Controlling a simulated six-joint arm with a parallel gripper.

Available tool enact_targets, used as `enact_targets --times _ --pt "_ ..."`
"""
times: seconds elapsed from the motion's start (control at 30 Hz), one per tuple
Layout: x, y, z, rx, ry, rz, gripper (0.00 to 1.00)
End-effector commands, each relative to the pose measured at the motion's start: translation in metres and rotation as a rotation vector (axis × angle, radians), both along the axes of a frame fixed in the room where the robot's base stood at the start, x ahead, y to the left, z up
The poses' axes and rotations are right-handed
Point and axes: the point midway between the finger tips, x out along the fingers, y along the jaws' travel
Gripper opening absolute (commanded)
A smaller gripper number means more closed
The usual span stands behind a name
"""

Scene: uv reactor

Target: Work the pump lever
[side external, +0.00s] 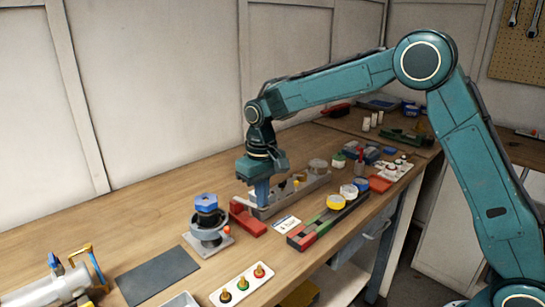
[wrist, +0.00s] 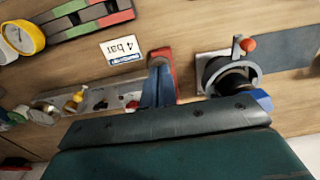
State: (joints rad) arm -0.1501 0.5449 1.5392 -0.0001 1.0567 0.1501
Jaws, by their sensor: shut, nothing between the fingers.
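My gripper (side external: 262,191) points down with its blue fingers together and empty; they also show in the wrist view (wrist: 157,88). The fingers are right by a red block (side external: 247,217) at the near end of a grey trough (side external: 290,196); I cannot tell whether they touch it. The red block also shows in the wrist view (wrist: 162,57). Left of it stands a round grey fixture (side external: 208,236) with a blue knob (side external: 206,202) and a small orange ball (wrist: 248,44) on a short stem. No part is clearly marked as the pump lever.
A "4 bar" card (side external: 287,225) lies beside the red block. A red, green and black rail (side external: 318,229) carries round pots. A dark mat (side external: 157,273), a white tray with coloured knobs (side external: 243,287) and a yellow-handled device (side external: 83,264) are nearer. The wall is behind.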

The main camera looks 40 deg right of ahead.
Motion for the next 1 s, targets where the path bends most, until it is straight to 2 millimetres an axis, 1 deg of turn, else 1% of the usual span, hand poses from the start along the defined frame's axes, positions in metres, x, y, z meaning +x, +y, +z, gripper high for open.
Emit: enact_targets --times 1.0 --pt "0.000 0.000 -0.030 0.000 0.000 -0.001 0.00"
